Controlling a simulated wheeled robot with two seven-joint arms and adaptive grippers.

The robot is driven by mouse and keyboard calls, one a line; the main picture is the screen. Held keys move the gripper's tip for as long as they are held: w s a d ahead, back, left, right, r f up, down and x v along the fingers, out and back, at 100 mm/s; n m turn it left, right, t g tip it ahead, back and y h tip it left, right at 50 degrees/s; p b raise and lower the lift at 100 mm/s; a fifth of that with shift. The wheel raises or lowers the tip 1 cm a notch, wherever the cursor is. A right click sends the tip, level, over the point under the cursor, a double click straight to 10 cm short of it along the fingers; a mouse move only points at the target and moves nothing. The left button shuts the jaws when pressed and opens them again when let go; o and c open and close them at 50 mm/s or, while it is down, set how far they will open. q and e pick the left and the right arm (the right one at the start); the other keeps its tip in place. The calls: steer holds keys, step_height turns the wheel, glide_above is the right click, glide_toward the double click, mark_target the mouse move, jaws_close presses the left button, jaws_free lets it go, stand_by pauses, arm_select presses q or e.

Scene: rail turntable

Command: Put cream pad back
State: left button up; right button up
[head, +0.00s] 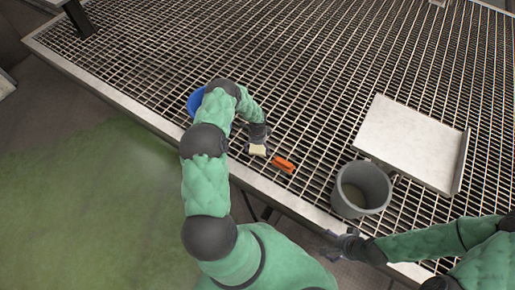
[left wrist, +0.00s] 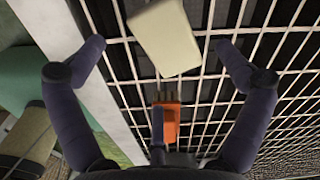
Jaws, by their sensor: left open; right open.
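The cream pad (head: 258,150) lies on the metal grating near its front edge. In the left wrist view the cream pad (left wrist: 163,37) is a pale block, slightly turned, ahead of the fingers. My left gripper (head: 257,140) is over the pad in the head view. In the left wrist view its fingers (left wrist: 165,50) are spread wide, with the pad between and just beyond their tips. Whether they touch it I cannot tell. My right gripper (head: 338,246) is open and empty, low at the grating's front edge near the grey bucket.
An orange block (head: 283,164) lies right of the pad; it also shows in the left wrist view (left wrist: 167,122). A grey bucket (head: 361,189) and a pale tray (head: 411,141) stand to the right. A blue round object (head: 195,102) is partly hidden behind my left arm. The far grating is clear.

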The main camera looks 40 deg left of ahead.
mark_target(258, 151)
arm_select(q)
step_height(258, 151, up, 8)
steer(key=p, duration=0.2)
steer(key=s+d+r+n+h, duration=0.1)
steer(key=s+d+n+h, duration=0.15)
steer(key=d, duration=0.85)
steer(key=s+d+n+h, duration=0.1)
steer(key=s+d+n, duration=0.3)
steer(key=d, duration=0.7)
steer(key=s+d+r+n, duration=0.3)
steer(key=s+d+n, duration=0.1)
steer(key=s, duration=0.2)
steer(key=s+d+r+n, duration=0.2)
steer(key=s+d+n, duration=0.2)
steer(key=s, duration=0.3)
steer(key=shift+s+d+r, duration=0.3)
steer(key=shift+d+r, duration=0.1)
steer(key=shift+d, duration=0.3)
steer(key=shift+r+h+p, duration=0.1)
steer(key=shift+h+p, duration=0.15)
steer(key=shift+p, duration=0.05)
steer(key=shift+r+p, duration=0.8)
